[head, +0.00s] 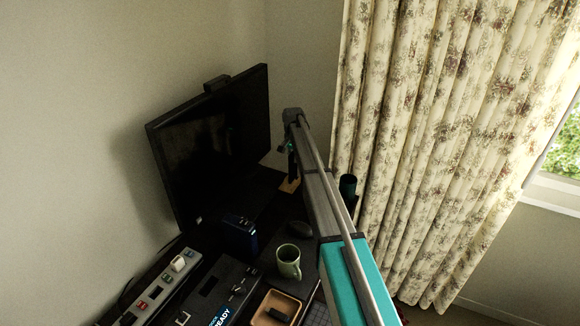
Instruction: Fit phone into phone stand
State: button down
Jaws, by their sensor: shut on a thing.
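My arm reaches across the desk from the lower right to the far corner beside the monitor. My gripper (286,147) is small and dark at its far end, pointing down, and is shut on a dark upright thing that looks like the phone (292,164). A small light wooden piece (289,186), likely the phone stand, is on the desk just below it. The phone's lower end is at or just above the wood; I cannot tell whether they touch. My arm hides part of this area on the right.
A large black monitor (212,140) stands close on the left of the gripper. A green mug (288,262), a dark blue object (237,236), a wooden tray (262,298) and a dark cup (347,186) are on the desk. A patterned curtain (430,130) hangs on the right.

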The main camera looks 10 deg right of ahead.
aim_at(293, 164)
jog(key=shift+f+b, duration=1.25)
jog(key=shift+f, duration=0.4)
jog(key=c, duration=0.7)
grip_release()
jog(key=shift+r, duration=0.25)
notch_tip(293, 164, up, 12)
jog(key=p, duration=1.2)
